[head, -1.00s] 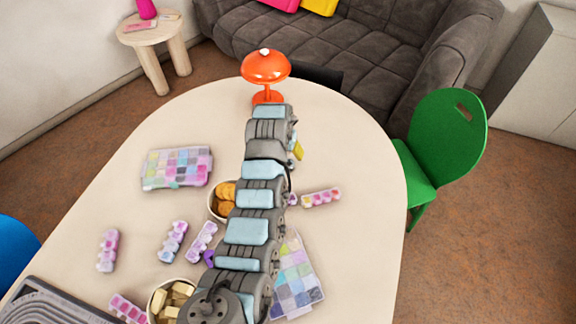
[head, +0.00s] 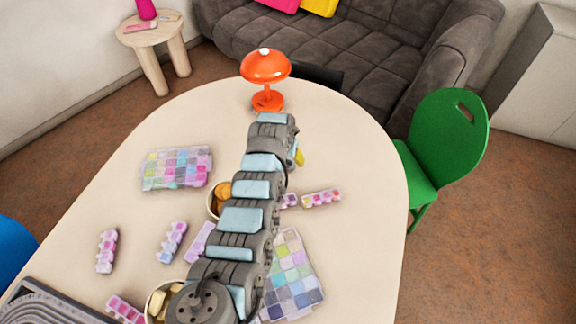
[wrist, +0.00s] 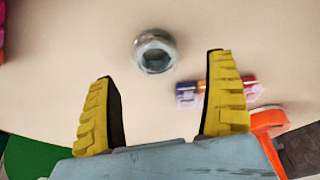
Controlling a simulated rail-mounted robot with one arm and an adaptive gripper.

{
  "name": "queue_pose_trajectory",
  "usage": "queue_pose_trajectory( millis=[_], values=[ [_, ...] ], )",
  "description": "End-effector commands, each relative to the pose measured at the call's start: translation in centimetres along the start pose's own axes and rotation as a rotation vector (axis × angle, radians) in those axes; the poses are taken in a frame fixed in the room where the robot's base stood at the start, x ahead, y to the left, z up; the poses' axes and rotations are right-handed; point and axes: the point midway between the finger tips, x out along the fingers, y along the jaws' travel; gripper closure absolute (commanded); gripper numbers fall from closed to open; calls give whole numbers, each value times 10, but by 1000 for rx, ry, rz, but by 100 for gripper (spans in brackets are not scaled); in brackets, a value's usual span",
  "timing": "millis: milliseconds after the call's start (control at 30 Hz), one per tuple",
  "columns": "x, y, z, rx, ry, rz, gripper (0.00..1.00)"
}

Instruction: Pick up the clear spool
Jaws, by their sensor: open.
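The clear spool (wrist: 155,51), a small round greyish see-through piece with a dark middle, stands on the table in the wrist view. It lies beyond my fingertips, roughly in line with the gap between them, and nothing touches it. My gripper (wrist: 162,68) has two yellow ridged fingers spread wide with nothing between them. In the head view one yellow finger of my gripper (head: 299,158) shows beside the arm's far end. I cannot make out the spool in the head view; the arm covers part of the table.
An orange lamp (head: 267,70) stands at the table's far end, close to my right finger in the wrist view (wrist: 270,120). A purple and pink piece (wrist: 205,92) lies beside that finger. Bead boards (head: 177,168) and bowls (head: 213,205) stand on the table (head: 355,175).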

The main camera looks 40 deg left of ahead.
Motion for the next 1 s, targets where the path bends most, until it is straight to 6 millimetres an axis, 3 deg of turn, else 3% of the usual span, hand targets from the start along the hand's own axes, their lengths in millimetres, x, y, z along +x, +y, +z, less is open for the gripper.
queue_pose_trajectory(
  millis=[400,833,1000],
  values=[
    [33,4,4,3,-3,0,14],
    [39,3,5,-1,-3,1,15],
    [39,3,5,-1,-3,1,64]
  ],
)
